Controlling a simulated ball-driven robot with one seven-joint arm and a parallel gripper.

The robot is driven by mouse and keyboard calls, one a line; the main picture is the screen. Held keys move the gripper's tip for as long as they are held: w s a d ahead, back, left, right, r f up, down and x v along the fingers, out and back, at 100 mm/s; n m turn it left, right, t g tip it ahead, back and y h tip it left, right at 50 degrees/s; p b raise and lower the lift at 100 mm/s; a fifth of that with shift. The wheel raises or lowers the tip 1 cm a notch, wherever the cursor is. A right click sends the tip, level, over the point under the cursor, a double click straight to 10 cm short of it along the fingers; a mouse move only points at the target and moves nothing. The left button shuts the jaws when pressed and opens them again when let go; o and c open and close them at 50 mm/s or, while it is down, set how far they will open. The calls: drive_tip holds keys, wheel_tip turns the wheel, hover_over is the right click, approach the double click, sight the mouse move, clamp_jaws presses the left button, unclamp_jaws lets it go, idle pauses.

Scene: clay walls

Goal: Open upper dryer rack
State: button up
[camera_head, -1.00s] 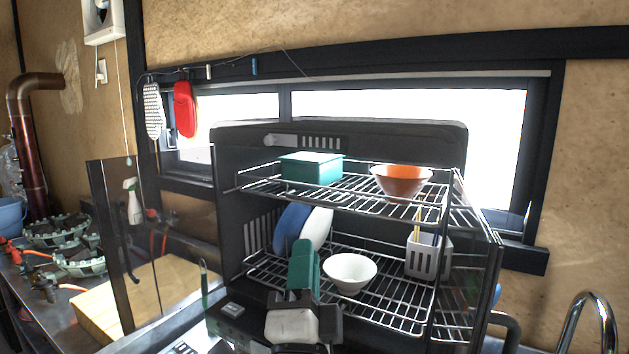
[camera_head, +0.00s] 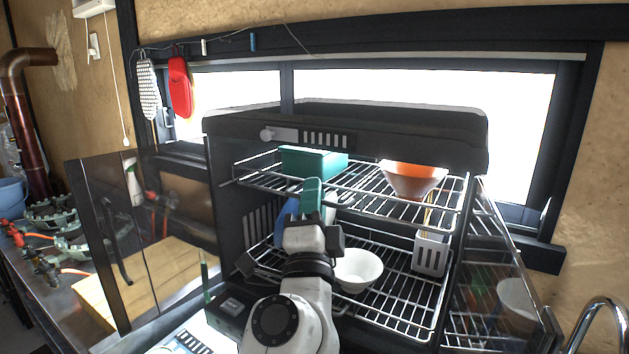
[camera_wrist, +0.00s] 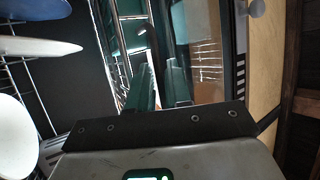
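The dish dryer (camera_head: 225,215) stands open in front of the window. Its upper rack (camera_head: 345,205) is a wire shelf holding a green box (camera_head: 312,162) and an orange bowl (camera_head: 412,178). My gripper (camera_head: 312,186) has teal fingers. In the head view its tips overlap the upper rack's front wires, left of the middle; I cannot tell if they touch. The wrist view shows the gripper (camera_wrist: 158,85) with its two fingers slightly apart and wire bars beyond them. My arm hides part of the lower rack (camera_head: 400,305).
The lower rack holds a white bowl (camera_head: 357,270), a blue plate (camera_head: 283,222) and a white utensil holder (camera_head: 431,252). A glass door (camera_head: 140,240) stands open at left and another (camera_head: 500,290) at right. A cutting board (camera_head: 165,275) lies left. A faucet (camera_head: 610,320) is at right.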

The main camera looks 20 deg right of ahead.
drive_tip(key=shift+x, duration=0.85)
clamp_jaws()
